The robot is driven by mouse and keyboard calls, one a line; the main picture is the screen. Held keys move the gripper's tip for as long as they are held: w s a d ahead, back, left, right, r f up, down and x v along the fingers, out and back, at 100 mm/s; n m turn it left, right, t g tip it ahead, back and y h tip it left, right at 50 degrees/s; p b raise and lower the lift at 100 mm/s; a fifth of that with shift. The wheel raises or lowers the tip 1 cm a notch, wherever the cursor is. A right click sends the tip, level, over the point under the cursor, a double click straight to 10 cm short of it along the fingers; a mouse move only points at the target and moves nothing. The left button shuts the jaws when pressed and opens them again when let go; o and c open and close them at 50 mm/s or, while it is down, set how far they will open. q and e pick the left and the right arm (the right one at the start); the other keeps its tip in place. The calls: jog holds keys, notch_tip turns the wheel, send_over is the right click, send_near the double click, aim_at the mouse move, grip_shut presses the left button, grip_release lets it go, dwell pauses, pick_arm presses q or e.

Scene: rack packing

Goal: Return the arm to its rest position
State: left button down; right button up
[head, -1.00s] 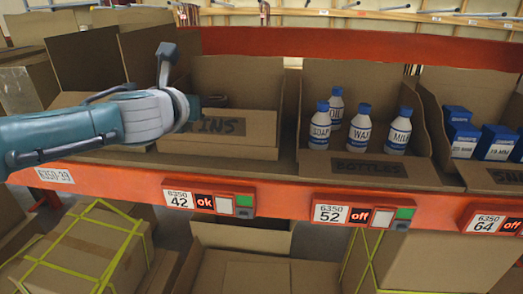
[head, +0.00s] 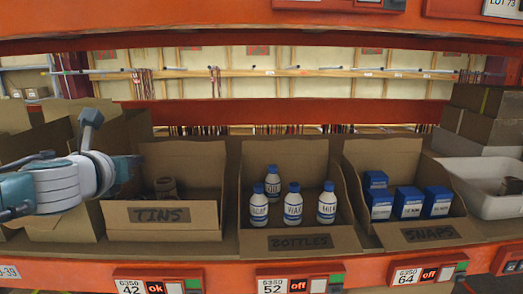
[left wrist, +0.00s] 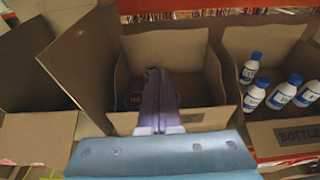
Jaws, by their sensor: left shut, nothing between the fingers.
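My left gripper (head: 128,168) comes in from the left in the head view, in front of the left side of the cardboard box marked TINS (head: 160,215). In the left wrist view its fingers (left wrist: 158,78) are together with nothing between them, pointing over the TINS box. A dark round tin (head: 165,187) lies in that box; the wrist view shows it partly hidden beside the fingers. My right gripper is in neither view.
To the right stand a BOTTLES box (head: 300,243) holding several blue-capped bottles, a SNAPS box (head: 430,234) with blue cartons, and a white tray (head: 490,207). The orange shelf edge (head: 225,277) carries displays; 42 reads ok. An orange beam (head: 200,22) crosses above.

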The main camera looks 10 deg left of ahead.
pick_arm(q)
jog(key=s+d+f+n+g, duration=0.2)
jog(key=s+d+f+n, duration=0.35)
jog(key=s+n, duration=0.25)
jog(key=s+d+f+n+g, duration=0.3)
jog(key=s+d+f+n, duration=0.1)
jog(key=s+d+n, duration=0.3)
jog(key=s+d+n+g+h, duration=0.2)
jog(key=s+n+g, duration=0.1)
jog(key=s+n, duration=0.5)
jog(key=s+d+n+g+h, duration=0.1)
jog(key=s+d+n+g, duration=0.1)
jog(key=s+n, duration=0.6)
jog(key=s+r+g, duration=0.1)
jog(key=s, duration=0.5)
jog(key=shift+s+h, duration=0.3)
jog(key=shift+h, duration=0.1)
jog(key=shift+d, duration=0.1)
